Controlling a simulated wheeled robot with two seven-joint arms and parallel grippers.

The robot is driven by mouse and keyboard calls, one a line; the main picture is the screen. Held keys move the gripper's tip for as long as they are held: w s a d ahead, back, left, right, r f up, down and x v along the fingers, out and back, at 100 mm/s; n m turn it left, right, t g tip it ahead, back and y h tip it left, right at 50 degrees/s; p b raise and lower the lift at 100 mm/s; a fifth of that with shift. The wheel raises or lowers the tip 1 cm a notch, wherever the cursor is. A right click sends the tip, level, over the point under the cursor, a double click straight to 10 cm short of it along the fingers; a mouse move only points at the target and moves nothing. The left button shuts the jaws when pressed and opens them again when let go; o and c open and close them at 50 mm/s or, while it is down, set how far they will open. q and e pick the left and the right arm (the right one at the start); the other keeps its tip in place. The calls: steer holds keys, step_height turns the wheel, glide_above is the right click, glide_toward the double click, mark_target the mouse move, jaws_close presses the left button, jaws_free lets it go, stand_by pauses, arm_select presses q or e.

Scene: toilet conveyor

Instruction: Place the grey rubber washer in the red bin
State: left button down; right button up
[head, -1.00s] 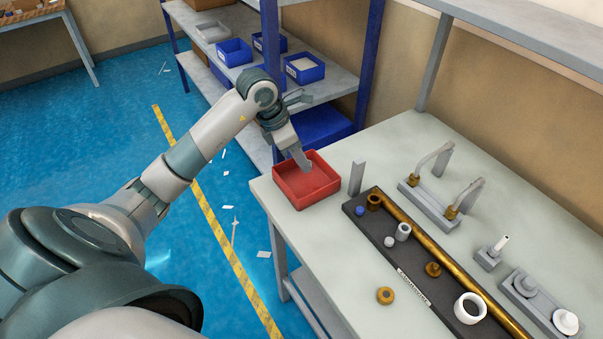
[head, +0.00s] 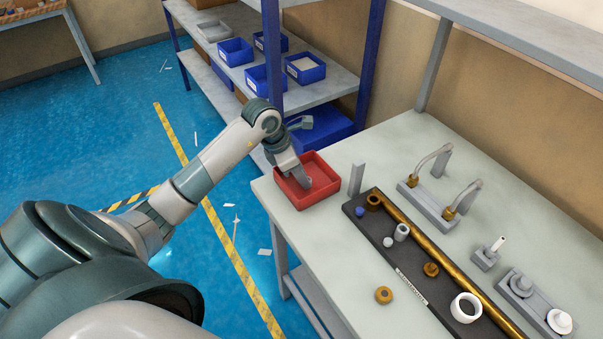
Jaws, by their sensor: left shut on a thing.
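My right gripper is not in view.
Right of the bin, a dark tray (head: 377,232) holds several small parts and a long brass rod. A brass ring (head: 384,295) lies on the bench (head: 350,285). A grey upright plate (head: 356,179) stands close beside the bin. A shelf with blue bins (head: 305,68) is behind.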

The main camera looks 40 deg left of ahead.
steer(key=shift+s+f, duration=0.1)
arm_select(q)
steer(key=shift+f, duration=0.2)
steer(key=c, duration=1.5)
jaws_free()
steer(key=shift+c, duration=0.2)
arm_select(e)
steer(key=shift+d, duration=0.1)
arm_select(q)
steer(key=shift+r, duration=0.15)
steer(key=shift+r, duration=0.15)
steer(key=shift+s+a+r, duration=0.1)
steer(key=shift+a+r, duration=0.05)
steer(key=shift+r, duration=0.1)
steer(key=b+v, duration=0.3)
steer(key=v, duration=0.8)
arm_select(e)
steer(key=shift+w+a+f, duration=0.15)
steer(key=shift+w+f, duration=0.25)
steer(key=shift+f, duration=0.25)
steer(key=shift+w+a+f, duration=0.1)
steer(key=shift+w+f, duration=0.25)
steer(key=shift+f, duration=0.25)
